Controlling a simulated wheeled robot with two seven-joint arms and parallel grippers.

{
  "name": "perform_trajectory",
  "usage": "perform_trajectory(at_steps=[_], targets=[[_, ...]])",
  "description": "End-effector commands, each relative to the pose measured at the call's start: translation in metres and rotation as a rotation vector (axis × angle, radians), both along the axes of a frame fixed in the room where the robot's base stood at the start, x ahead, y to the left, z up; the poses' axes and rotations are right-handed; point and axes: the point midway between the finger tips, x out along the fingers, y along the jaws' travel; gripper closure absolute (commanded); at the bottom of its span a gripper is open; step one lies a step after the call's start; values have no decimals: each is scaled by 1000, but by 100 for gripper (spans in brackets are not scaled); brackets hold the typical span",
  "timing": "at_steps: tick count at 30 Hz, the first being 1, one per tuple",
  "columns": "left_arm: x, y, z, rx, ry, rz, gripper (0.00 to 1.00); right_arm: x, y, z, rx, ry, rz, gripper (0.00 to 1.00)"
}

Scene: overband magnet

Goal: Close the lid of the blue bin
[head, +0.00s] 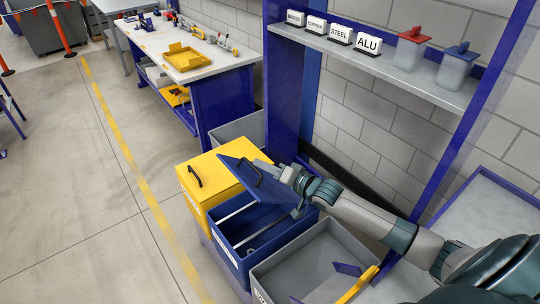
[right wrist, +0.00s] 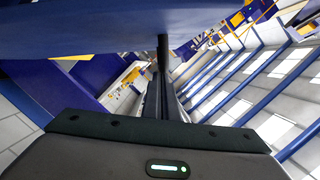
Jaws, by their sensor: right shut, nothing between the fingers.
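The blue bin (head: 236,262) stands open between a yellow bin and a grey bin; part of its inside shows. Its blue lid (head: 233,153) is raised and tilted over the bin's far side, with a dark handle (head: 250,172) on its face. My right gripper (head: 262,167) is shut and empty, close by the lid and handle; I cannot tell whether it touches them. In the right wrist view the lid (right wrist: 90,30) spans the top, with a dark post, likely the handle (right wrist: 163,50), just beyond the shut fingers (right wrist: 158,95). My left gripper is not in view.
The yellow bin (head: 206,180) has its lid closed. The open grey bin (head: 345,235) holds blue and yellow pieces. A shelf (head: 400,75) with labels and two lidded jars is above.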

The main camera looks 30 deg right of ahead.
Motion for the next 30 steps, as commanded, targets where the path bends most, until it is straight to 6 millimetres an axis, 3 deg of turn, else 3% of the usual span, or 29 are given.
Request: perform_trajectory(at_steps=[5, 20, 30], targets=[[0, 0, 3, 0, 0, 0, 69, -2, 9, -6, -36, -5, -1, 100], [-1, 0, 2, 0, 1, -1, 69, -5, 8, -6, -37, -5, -1, 100], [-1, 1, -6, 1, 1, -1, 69, -37, -3, -3, -37, -4, -1, 100]])
